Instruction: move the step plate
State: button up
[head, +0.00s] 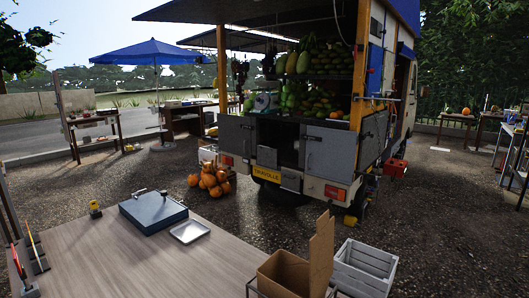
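The fruit truck (346,190) stands at the centre with its rear towards me. A small grey plate (291,181) sits upright below the rear opening, right of the yellow number plate (266,174). It looks like the step plate, but I cannot tell for certain at this size. Grey doors flank the opening: the left door (235,136) is swung outward, and the right door (325,152) is beside the opening. My gripper is not in view.
A wooden table (120,270) fills the lower left, bearing a blue-grey case (153,212) and a metal tray (190,232). A cardboard box (283,272) and a white crate (364,268) stand at right. Orange pumpkins (211,180) lie left of the truck's rear. Open gravel lies between.

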aim_at(267, 156)
jog(key=i+l+z, duration=0.2)
jog(key=i+l, duration=0.2)
jog(key=i+l+z, duration=0.2)
jog(key=i+l, duration=0.15)
jog(key=i, duration=0.15)
jog(key=i+l+z, duration=0.25)
jog(key=i, duration=0.25)
jog(key=i+l+z, duration=0.2)
jog(key=i, duration=0.3)
jog(key=i+z, duration=0.25)
jog(key=i, duration=0.35)
jog(key=i+j+z, duration=0.1)
jog(key=i+z, duration=0.2)
jog(key=i, duration=0.25)
jog(key=i+j+z, duration=0.25)
jog(key=i, duration=0.35)
jog(key=i+z, duration=0.45)
jog(key=i, duration=1)
jog(key=i+j+u, duration=0.15)
jog(key=i+u, duration=0.75)
jog(key=i+l+u, duration=0.2)
jog(key=i+u, duration=0.25)
jog(key=i, duration=0.6)
jog(key=i+j+z, duration=0.1)
jog(key=i, duration=0.45)
jog(key=i+j, duration=0.15)
jog(key=i, duration=0.45)
jog(key=i+j+z, duration=0.1)
jog(key=i+z, duration=0.35)
jog(key=i, duration=3.3)
